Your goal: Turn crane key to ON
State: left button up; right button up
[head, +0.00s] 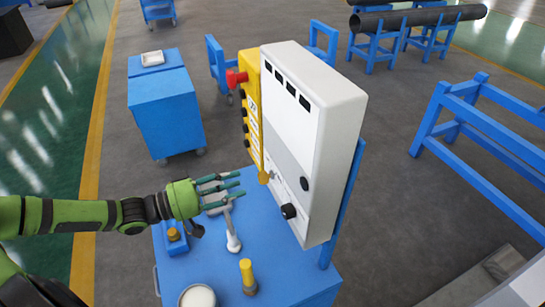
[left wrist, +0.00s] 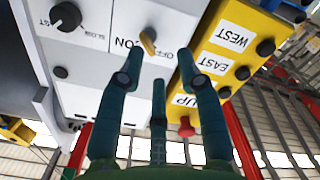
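The yellow crane key (head: 264,177) sits on the lower front of the white control box (head: 318,100). In the left wrist view the key (left wrist: 148,42) is between the printed words ON and OFF; I cannot tell which one it points at. My left gripper (head: 238,184) has its dark green fingers stretched toward the box, left of the key and apart from it. In the left wrist view the fingers of my left gripper (left wrist: 160,66) are spread, with nothing between them. My right gripper is not in view.
A yellow button panel (head: 250,108) with a red stop button (head: 236,78) adjoins the box. Black knobs (head: 289,211) are on the box's lower face. The blue cart top (head: 277,260) below holds a white dish (head: 197,297), a yellow-topped tool (head: 247,275) and a white-headed tool (head: 233,242).

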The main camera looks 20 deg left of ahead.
aim_at(271, 175)
pick_arm(q)
jog(key=w+d, duration=0.1)
jog(key=d+p, duration=0.1)
jog(key=d, duration=0.1)
jog(key=w+d+r, duration=0.1)
jog(key=shift+w+d+r+p, duration=0.1)
jog(key=shift+w+d+p, duration=0.05)
jog(key=shift+w+p, duration=0.2)
jog(key=shift+w+d, duration=0.1)
jog(key=shift+d, duration=0.05)
grip_shut()
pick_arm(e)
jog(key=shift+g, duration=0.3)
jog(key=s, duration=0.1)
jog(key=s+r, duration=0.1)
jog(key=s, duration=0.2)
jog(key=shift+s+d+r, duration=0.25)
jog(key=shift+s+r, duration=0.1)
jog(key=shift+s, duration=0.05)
